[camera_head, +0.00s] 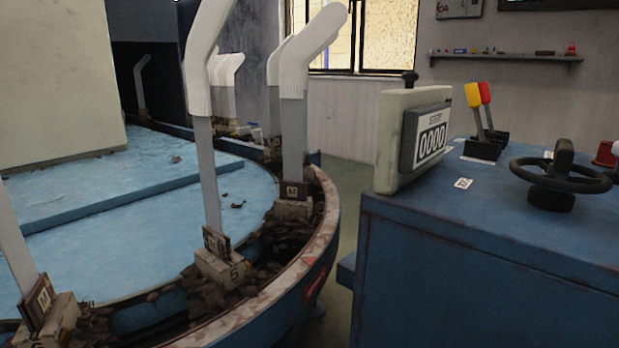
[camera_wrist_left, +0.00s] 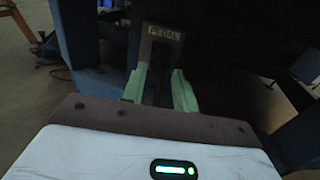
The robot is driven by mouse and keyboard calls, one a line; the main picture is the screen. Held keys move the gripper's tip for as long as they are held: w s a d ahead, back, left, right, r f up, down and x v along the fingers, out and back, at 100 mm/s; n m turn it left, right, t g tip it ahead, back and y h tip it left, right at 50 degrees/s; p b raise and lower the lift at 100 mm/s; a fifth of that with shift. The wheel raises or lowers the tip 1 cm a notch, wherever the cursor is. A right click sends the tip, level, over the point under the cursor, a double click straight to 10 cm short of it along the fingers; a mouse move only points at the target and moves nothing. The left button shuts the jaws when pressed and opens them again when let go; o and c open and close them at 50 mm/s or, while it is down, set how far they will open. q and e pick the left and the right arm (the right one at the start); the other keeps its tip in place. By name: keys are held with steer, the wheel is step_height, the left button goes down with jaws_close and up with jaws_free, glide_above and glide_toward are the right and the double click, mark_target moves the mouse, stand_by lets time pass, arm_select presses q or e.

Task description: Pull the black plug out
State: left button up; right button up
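In the left wrist view the two pale green fingers of my left gripper (camera_wrist_left: 160,72) are apart. They point at a grey plate marked PEDAL (camera_wrist_left: 165,34). A dark narrow shape, perhaps the black plug (camera_wrist_left: 157,84), shows between the fingers below the plate. It is too dark to tell whether the fingers touch it. In the head view neither gripper shows.
In the head view a blue bench (camera_head: 480,270) carries a counter box reading 0000 (camera_head: 432,140), red and yellow levers (camera_head: 480,97) and a black handwheel (camera_head: 560,178). A round blue machine (camera_head: 318,215) with upright sock boards (camera_head: 295,130) stands at left. Floor shows between.

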arm_select(q)
steer(key=shift+w+a, duration=0.1)
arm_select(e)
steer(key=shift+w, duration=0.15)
arm_select(q)
steer(key=shift+w+a, duration=0.15)
steer(key=shift+a, duration=0.05)
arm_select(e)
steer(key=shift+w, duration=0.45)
arm_select(q)
steer(key=shift+w+a, duration=0.2)
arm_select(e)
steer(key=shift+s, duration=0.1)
arm_select(q)
steer(key=shift+w+a, duration=0.2)
steer(key=shift+a, duration=0.1)
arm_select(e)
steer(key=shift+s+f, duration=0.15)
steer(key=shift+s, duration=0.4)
arm_select(q)
steer(key=shift+w+a, duration=0.2)
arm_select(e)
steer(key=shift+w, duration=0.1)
arm_select(q)
steer(key=shift+b, duration=0.3)
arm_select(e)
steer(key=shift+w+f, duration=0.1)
